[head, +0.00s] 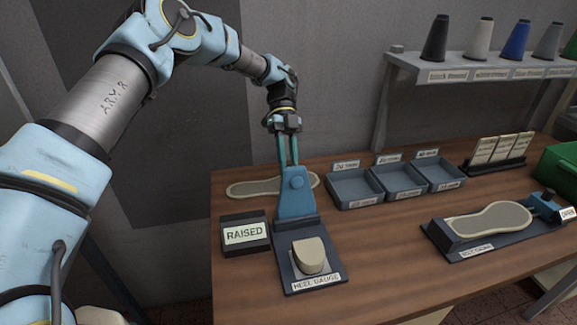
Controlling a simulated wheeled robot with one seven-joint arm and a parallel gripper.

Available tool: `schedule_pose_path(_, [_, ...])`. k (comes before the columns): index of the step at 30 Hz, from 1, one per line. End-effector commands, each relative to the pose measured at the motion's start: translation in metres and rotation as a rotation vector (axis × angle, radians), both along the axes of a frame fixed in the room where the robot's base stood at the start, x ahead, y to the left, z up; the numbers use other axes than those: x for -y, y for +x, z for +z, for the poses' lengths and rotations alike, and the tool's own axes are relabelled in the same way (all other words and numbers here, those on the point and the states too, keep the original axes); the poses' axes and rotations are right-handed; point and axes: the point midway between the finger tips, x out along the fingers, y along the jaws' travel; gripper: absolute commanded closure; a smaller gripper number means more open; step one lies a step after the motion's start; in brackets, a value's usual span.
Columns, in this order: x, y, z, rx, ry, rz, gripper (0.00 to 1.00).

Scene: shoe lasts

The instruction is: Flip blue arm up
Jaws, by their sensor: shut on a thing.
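The heel gauge (318,278) stands at the table's front left, with a pale heel-shaped block (310,256) on its dark base. Its blue arm (293,207) stands upright at the back of the base, with a round boss on its face. My gripper (291,164) comes down from above, its two teal fingers shut on the top of the blue arm. The exact contact at the fingertips is too small to make out. A sign (246,234) left of the gauge reads "RAISED".
A flat pale sole (253,188) lies behind the blue arm. Small grey trays (355,187) stand to its right, then a card rack (497,152). Another gauge (497,224) holds a sole at right, near a green bin (558,172). Thread cones (480,38) stand on a shelf.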

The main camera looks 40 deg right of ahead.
Motion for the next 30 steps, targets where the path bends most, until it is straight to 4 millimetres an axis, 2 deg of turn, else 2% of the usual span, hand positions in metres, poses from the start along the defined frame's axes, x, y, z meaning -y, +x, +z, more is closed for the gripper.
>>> schedule_pose_path(1, [0.0082,-0.0055,-0.0021,-0.017,-0.014,0.002,1.0])
schedule_pose_path(17, [0.008,-0.003,-0.0014,-0.041,-0.001,0.0,1.0])
schedule_pose_path(18, [0.008,-0.0031,-0.0014,-0.041,-0.001,0.0,0.71])
schedule_pose_path(26, [0.006,-0.0012,-0.0014,-0.04,0.003,0.001,0.42])
schedule_pose_path(30, [0.0048,0.0,-0.0016,-0.038,0.005,0.001,0.42])
